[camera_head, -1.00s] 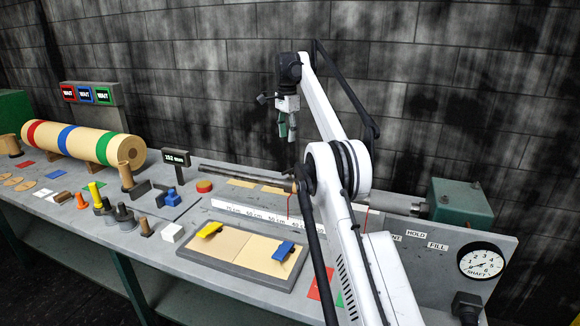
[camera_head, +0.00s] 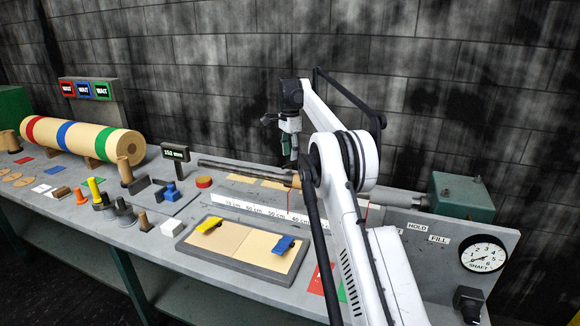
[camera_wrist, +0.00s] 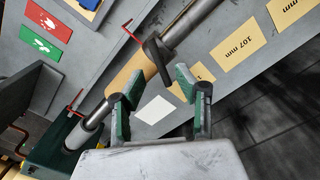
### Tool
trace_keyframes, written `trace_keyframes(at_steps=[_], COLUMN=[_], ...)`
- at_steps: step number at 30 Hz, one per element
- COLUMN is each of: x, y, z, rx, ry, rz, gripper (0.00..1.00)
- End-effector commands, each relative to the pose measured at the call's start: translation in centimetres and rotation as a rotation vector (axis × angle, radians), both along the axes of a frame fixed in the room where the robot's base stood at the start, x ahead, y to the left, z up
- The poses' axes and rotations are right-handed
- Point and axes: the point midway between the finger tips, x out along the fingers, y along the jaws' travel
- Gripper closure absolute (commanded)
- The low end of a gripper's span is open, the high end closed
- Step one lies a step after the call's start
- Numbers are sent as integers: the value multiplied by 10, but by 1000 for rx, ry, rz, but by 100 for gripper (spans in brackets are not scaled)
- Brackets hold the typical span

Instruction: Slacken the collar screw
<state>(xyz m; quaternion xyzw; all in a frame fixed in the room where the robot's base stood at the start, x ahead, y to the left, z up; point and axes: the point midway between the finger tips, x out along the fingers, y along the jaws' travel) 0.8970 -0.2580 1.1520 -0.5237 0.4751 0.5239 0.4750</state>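My gripper (camera_wrist: 160,86) is open in the wrist view, its two green-padded fingers apart with nothing between them. Just beyond the fingertips a metal shaft (camera_wrist: 182,22) runs diagonally. On it sit a tan cylindrical part (camera_wrist: 124,78) and a dark collar-like piece with a bar-shaped end (camera_wrist: 157,60). I cannot make out a separate screw head on it. In the head view my gripper (camera_head: 290,160) points down just above the shaft (camera_head: 245,171); the arm hides part of the shaft.
A white scale strip (camera_head: 255,212) and a tray (camera_head: 243,262) with yellow and blue clips lie in front of the shaft. A green housing (camera_head: 462,197) stands at the right end. Thin red pointers (camera_wrist: 75,104) stand beside the shaft. Several pegs crowd the bench's left.

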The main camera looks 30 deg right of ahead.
Motion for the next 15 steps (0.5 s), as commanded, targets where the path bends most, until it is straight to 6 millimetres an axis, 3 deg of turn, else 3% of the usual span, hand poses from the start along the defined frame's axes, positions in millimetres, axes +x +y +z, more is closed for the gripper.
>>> trace_keyframes(at_steps=[7, 15], x=[0, 0], y=[0, 0], z=[-36, -51], rx=[0, 0], ry=[0, 0], rz=[0, 0], gripper=[68, 68])
